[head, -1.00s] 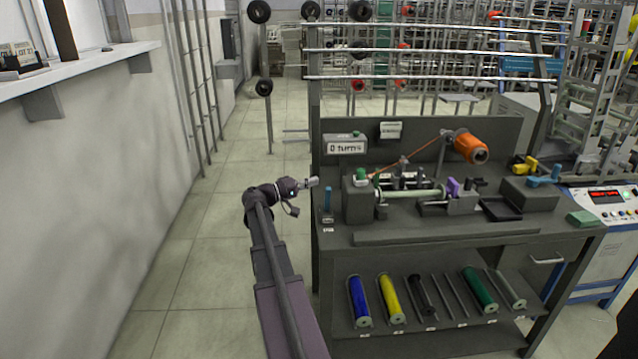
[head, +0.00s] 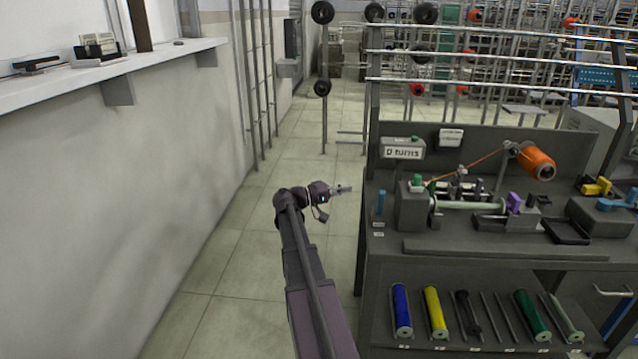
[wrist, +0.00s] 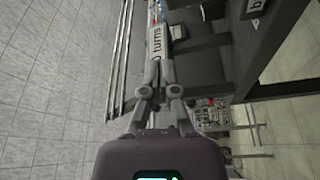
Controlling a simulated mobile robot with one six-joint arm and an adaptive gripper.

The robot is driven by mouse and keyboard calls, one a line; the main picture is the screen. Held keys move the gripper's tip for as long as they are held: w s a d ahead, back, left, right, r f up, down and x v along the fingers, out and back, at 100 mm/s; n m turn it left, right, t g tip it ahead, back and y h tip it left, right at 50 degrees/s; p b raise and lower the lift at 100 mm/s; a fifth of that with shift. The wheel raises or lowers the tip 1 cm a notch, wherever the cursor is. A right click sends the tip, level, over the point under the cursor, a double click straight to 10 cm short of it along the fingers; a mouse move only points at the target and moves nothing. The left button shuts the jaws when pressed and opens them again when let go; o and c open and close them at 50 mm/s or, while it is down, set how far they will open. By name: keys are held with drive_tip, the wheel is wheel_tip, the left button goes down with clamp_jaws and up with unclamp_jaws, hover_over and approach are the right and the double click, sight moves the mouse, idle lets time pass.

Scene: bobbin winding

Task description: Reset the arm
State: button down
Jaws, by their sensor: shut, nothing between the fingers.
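My arm rises from the bottom of the head view and bends to the right near its end. My gripper (head: 344,189) is shut and empty, over the floor just left of the winding bench (head: 480,247). It also shows in the wrist view (wrist: 160,75), with its fingers together and the "turns" counter beyond them. A gap shows between the gripper and the bench edge in the head view. The bench carries a winding machine (head: 412,207) with a pale bobbin (head: 470,205) and an orange thread spool (head: 537,163).
A shelf under the bench holds a blue roll (head: 401,311), a yellow roll (head: 435,312), a green roll (head: 532,315) and several others. A white wall ledge (head: 100,72) runs along the left. Tiled floor (head: 230,290) is free between wall and bench.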

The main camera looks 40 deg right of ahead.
drive_tip(key=w+a+f+n+t+y, duration=0.1)
drive_tip(key=a+f+n+t+y, duration=0.15)
drive_tip(key=a+f, duration=0.45)
drive_tip(key=a+f+n+t+y, duration=0.1)
drive_tip(key=a+f+t+y, duration=0.2)
drive_tip(key=a, duration=0.8)
drive_tip(key=w+a+f+n+t+y, duration=0.1)
drive_tip(key=a+f+n+t+y, duration=0.15)
drive_tip(key=a+f, duration=0.5)
drive_tip(key=s+a+f+n+t+y, duration=0.15)
drive_tip(key=a+y, duration=0.25)
drive_tip(key=a, duration=0.9)
drive_tip(key=s+a+n+y, duration=0.2)
drive_tip(key=s+a+y, duration=0.15)
drive_tip(key=a, duration=1.05)
wheel_tip(320, 180, up, 20)
drive_tip(key=p, duration=2.1)
drive_tip(key=shift+w+d+r+y+p, duration=0.15)
drive_tip(key=shift+w+d+y+p, duration=0.1)
drive_tip(key=shift+y+p, duration=0.1)
